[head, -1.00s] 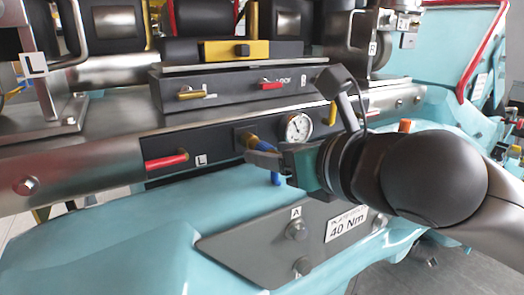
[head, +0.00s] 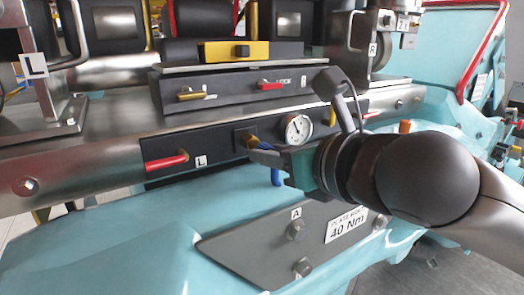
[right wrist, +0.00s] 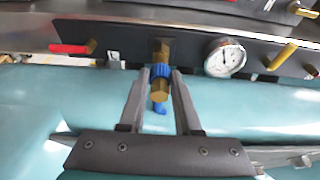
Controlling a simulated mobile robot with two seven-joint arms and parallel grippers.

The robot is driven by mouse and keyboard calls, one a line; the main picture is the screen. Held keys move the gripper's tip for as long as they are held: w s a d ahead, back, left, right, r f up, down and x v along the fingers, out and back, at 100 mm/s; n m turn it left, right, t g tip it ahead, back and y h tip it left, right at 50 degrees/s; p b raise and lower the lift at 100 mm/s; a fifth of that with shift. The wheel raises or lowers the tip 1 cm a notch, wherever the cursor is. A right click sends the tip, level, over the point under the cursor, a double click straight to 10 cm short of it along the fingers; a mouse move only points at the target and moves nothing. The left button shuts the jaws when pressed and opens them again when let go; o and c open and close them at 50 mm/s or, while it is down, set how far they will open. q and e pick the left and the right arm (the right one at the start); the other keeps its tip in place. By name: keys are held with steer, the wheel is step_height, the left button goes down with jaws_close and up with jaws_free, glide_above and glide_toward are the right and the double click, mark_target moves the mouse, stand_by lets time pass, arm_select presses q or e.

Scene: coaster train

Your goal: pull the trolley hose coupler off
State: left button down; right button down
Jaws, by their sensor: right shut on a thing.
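The hose coupler, brass with a blue collar (right wrist: 161,70), sits in line with the brass fitting (right wrist: 160,48) on the dark panel; I cannot tell whether a gap has opened between them. My left gripper is not in view.
A pressure gauge (head: 298,129) is close right of the coupler. A red handle (head: 166,162) sticks out at left and a yellow handle (right wrist: 283,54) at right. A bolted grey plate marked 40 Nm (head: 265,250) lies below on the turquoise body (head: 110,245).

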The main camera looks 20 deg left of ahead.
steer(key=shift+s+d, duration=0.15)
steer(key=shift+d, duration=0.05)
stand_by(0.8)
steer(key=shift+s+d+p, duration=0.2)
steer(key=shift+s+d, duration=0.65)
steer(key=shift+d, duration=0.25)
steer(key=shift+s+d+p, duration=0.2)
steer(key=shift+s+d, duration=0.65)
steer(key=shift+d, duration=0.25)
